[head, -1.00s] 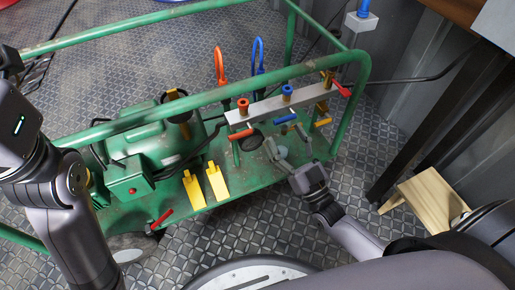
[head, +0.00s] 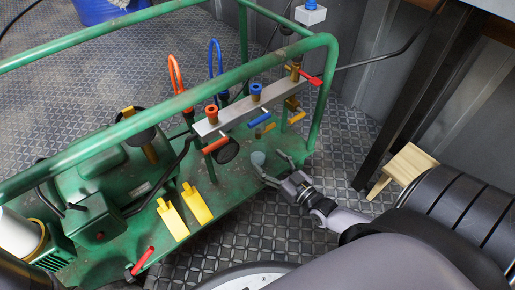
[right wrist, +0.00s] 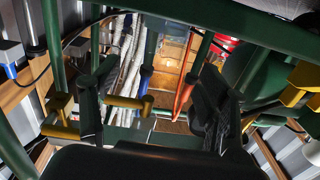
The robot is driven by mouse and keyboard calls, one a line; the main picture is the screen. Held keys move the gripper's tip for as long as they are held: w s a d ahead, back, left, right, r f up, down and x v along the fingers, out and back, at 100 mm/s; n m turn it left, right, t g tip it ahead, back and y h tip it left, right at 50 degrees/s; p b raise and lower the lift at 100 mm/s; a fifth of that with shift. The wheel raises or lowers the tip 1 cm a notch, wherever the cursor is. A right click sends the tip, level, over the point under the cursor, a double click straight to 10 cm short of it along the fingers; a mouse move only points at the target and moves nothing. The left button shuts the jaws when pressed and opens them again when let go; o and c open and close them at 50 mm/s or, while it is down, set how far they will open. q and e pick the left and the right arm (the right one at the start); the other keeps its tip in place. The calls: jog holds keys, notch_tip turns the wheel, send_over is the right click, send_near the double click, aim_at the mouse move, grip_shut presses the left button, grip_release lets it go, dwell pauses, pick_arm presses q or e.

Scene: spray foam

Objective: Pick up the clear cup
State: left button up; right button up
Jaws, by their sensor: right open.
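The clear cup (head: 258,158) is a small pale, see-through cup on the green cart's deck, below the valve manifold. My right gripper (head: 272,168) reaches in from the right with its fingers open, close to the cup. Whether a finger touches the cup I cannot tell. My left gripper is not in the head view.
The grey manifold (head: 250,107) with red, blue and yellow valves hangs above the cup. The green frame rail (head: 160,108) crosses over the deck. Two yellow pedals (head: 184,212) lie left of my gripper. A wooden stool (head: 408,167) stands at right.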

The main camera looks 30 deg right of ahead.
aim_at(264, 155)
jog(key=shift+w+a, duration=0.1)
jog(key=shift+w, duration=0.5)
jog(key=w+b, duration=0.4)
jog(key=shift+a+f, duration=0.1)
jog(key=shift+f, duration=0.15)
jog(key=shift+w+a+r, duration=0.1)
jog(key=shift+w+r, duration=0.05)
jog(key=shift+w, duration=0.4)
jog(key=shift+c, duration=0.3)
jog(key=c, duration=1.3)
jog(key=shift+r, duration=0.25)
